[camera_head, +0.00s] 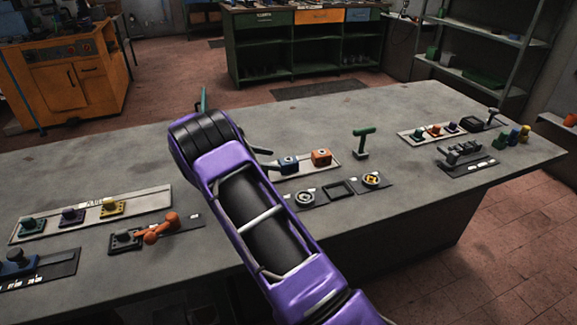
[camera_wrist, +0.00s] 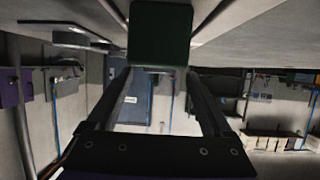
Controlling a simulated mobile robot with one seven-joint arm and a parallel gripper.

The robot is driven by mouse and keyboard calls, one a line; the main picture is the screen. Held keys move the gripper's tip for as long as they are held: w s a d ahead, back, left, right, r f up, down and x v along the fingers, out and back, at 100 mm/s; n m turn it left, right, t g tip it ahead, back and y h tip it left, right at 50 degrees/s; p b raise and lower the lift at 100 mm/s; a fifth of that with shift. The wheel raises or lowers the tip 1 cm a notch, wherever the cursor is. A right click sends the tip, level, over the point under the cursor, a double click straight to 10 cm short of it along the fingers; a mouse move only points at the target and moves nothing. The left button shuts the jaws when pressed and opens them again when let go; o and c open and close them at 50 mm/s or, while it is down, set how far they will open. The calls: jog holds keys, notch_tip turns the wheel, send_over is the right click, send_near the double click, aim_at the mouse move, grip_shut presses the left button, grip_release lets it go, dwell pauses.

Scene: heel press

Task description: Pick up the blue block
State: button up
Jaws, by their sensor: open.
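The blue block (camera_head: 289,165) sits on a light strip near the middle of the table in the head view, just left of an orange block (camera_head: 321,158). My purple arm reaches over the table from the bottom, and its black wrist part lies left of the blue block. The arm hides most of my gripper in the head view. In the wrist view my gripper (camera_wrist: 160,82) is open, with its two dark fingers spread apart. A dark green block-like shape (camera_wrist: 160,33) shows at the fingertips. I cannot tell whether it touches them. I cannot make out the blue block there.
A green T-handle (camera_head: 364,140) stands right of the orange block. A dark strip with round fittings (camera_head: 305,198) lies in front. An orange handle (camera_head: 160,229) and several coloured knobs are at the left. More fittings stand at the right. The table (camera_head: 300,110) is clear behind the blocks.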

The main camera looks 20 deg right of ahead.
aim_at(285, 160)
jog(key=shift+x, duration=2.65)
jog(key=shift+r, duration=0.2)
grip_shut()
